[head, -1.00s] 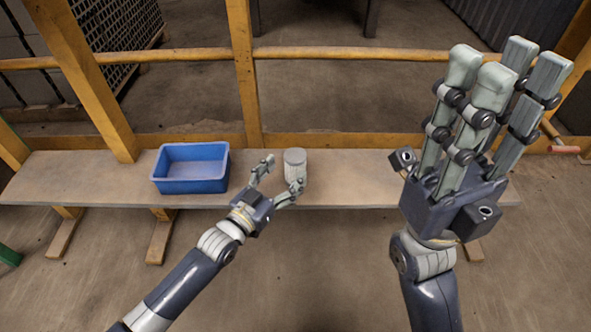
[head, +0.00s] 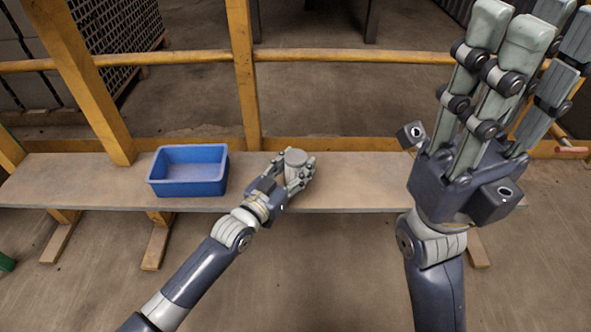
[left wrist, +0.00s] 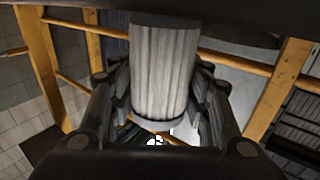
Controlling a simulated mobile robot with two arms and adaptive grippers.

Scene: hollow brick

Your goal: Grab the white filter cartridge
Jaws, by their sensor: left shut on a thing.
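The white filter cartridge (head: 295,158) is a short upright cylinder with a grey top, on the bench in the head view. My left gripper (head: 298,174) is shut on it, with fingers on both sides of its body; its lower part is partly hidden by the fingers. In the left wrist view the pleated white side of the cartridge (left wrist: 162,70) fills the middle between the fingers. My right gripper (head: 510,80) is raised at the right, close to the camera, its long fingers extended upward and apart, with nothing in them.
A blue open bin (head: 188,188), empty, stands on the wooden bench (head: 90,180) left of my left gripper. Yellow posts and rails (head: 330,55) run behind the bench. The bench right of the cartridge is clear, partly behind my right arm.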

